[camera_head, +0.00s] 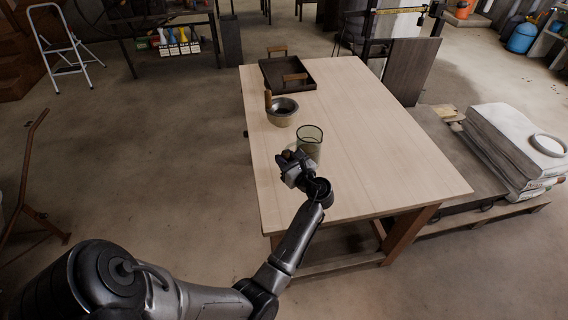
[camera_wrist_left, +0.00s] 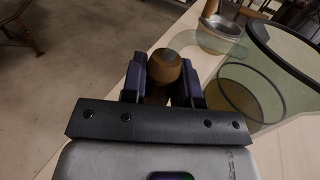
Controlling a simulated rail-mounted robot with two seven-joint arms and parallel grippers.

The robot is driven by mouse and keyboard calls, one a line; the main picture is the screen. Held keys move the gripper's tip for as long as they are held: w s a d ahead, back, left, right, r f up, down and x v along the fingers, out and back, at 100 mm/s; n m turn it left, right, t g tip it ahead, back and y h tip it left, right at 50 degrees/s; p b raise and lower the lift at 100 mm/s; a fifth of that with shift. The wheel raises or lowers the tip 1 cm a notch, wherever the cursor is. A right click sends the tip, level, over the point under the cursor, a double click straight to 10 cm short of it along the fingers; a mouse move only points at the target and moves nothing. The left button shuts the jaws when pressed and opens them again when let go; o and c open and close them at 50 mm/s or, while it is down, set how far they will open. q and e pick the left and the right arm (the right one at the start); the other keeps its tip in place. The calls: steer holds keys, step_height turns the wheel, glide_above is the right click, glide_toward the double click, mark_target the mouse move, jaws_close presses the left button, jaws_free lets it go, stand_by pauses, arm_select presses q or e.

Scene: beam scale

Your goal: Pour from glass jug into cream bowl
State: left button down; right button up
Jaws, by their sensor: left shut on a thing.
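The glass jug (camera_head: 311,144) is a greenish, clear cylinder, upright at the left half of the table. It also shows at the right of the left wrist view (camera_wrist_left: 283,62), with a brownish layer low inside. My left gripper (camera_head: 292,157) is shut on its brown wooden handle (camera_wrist_left: 164,69), on the jug's left side. I cannot tell whether the jug touches the table. Beyond it stands the cream bowl (camera_head: 282,119), with a pale outer wall, a grey metallic inside and an upright wooden piece at its left. A grey rim (camera_wrist_left: 222,27) shows in the left wrist view. My right gripper is out of view.
The wooden table (camera_head: 385,150) is clear to the right of the jug. A dark tray (camera_head: 270,78) with wooden handles lies at the far end. Stacked sacks (camera_head: 510,145) on a pallet stand right of the table. The table's left edge is close to the jug.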

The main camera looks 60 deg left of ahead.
arm_select(q)
steer(key=w+d+r, duration=0.2)
steer(key=d+r, duration=0.4)
steer(key=d, duration=0.4)
steer(key=shift+d, duration=0.4)
steer(key=shift+r, duration=0.1)
steer(key=c, duration=1.4)
jaws_free()
steer(key=shift+c, duration=0.2)
jaws_close()
steer(key=shift+r, duration=0.1)
